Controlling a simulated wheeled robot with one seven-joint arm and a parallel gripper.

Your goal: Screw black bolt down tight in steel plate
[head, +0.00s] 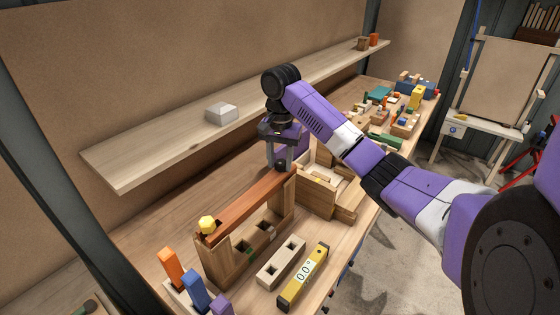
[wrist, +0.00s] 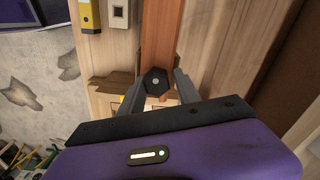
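The black bolt (wrist: 155,82) has a dark six-sided head with a pale spot in its middle. In the head view the bolt (head: 281,166) is a small dark shape under my gripper (head: 281,162). In the wrist view my gripper's fingers (wrist: 158,84) stand on both sides of the bolt head. Whether both touch it is unclear. I cannot make out a steel plate; the bolt's shank is hidden.
A yellow level (head: 303,276) and a pale block with holes (head: 281,262) lie on the bench. Wooden boxes (head: 325,190) stand right of the beam. A shelf (head: 150,160) runs behind my arm.

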